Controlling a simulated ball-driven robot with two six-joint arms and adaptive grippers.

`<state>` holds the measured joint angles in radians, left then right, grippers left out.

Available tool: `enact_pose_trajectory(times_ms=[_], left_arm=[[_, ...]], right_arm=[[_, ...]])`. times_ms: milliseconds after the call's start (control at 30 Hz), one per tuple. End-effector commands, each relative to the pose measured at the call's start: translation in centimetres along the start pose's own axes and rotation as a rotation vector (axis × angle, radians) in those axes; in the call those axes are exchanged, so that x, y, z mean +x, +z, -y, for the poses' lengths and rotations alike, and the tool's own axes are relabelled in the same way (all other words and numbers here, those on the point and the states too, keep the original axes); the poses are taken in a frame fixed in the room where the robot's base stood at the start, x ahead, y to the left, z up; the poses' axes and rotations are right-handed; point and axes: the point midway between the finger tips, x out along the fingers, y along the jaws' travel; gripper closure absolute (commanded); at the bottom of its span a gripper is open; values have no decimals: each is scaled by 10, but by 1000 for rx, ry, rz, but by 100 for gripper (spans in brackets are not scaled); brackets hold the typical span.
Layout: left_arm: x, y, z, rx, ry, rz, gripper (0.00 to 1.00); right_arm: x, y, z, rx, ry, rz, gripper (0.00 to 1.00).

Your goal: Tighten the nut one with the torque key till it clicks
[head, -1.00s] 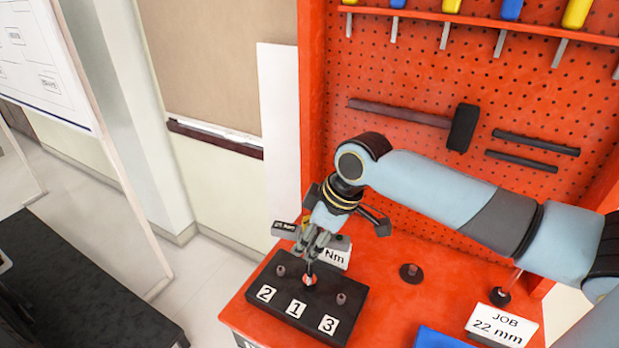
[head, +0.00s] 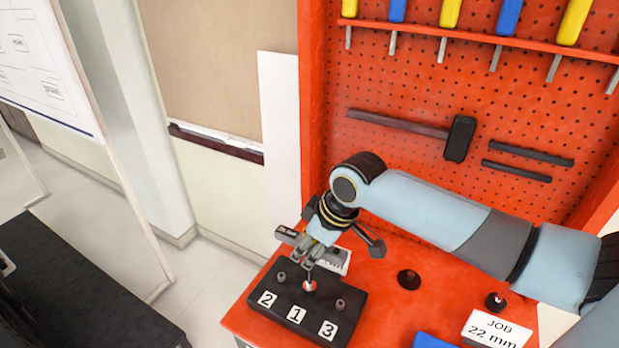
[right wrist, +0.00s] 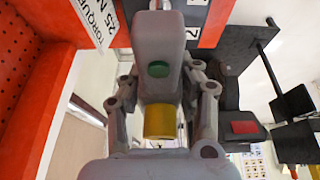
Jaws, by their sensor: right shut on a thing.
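A dark block (head: 332,294) with labels 2, 1 and 3 sits on the red bench. Nut one (head: 310,286), marked with red and white, is in the middle. My right gripper (head: 309,262) is just above it, shut on the torque key. In the right wrist view the torque key (right wrist: 160,45) is a grey body with a green round spot and a yellow band (right wrist: 160,121) between the fingers. Its lower end points down at nut one; I cannot tell whether it is fully seated. My left gripper is not in view.
Nut two (head: 281,276) and nut three (head: 340,303) stand on either side. A torque placard (right wrist: 92,22) stands close behind the gripper. A JOB 22 mm card (head: 495,330) and two dark round stands are to the right. A pegboard (head: 400,85) with tools rises behind.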

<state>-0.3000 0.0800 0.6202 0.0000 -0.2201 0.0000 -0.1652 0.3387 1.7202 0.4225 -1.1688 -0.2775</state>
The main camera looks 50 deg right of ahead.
Motion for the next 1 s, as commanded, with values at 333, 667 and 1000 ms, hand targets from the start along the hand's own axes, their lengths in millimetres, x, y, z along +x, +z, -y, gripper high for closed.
enact_pose_trajectory(times_ms=[333,667,1000], left_arm=[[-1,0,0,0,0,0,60],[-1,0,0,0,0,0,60],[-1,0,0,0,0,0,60]], right_arm=[[0,-1,0,246,102,2,100],[-1,-1,0,165,69,1,100],[-3,-2,0,165,69,0,100]])
